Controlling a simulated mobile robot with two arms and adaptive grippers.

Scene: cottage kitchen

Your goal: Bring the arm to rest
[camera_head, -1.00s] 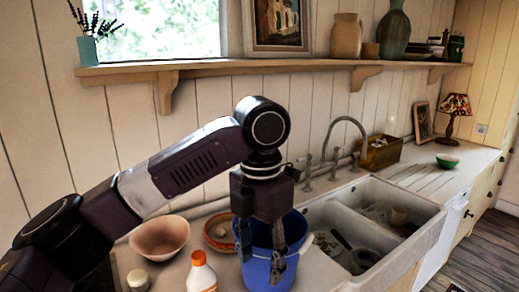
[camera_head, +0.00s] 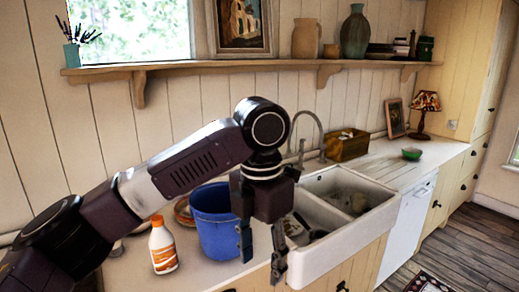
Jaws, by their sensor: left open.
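My left arm comes in from the left and bends down at the wrist. My left gripper (camera_head: 262,248) hangs with its fingers pointing down, open and with nothing seen between them. It shows in front of the blue bucket (camera_head: 212,226) and the left end of the sink, near the counter's front edge. The bucket stands on the counter, partly hidden behind my arm and gripper. My right gripper is not in view.
A white bottle with an orange label (camera_head: 162,246) stands on the counter left of the bucket. A white double sink (camera_head: 345,236) lies to the right, holding dishes. A bowl is mostly hidden behind my arm. A wooden shelf (camera_head: 240,67) runs along the wall.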

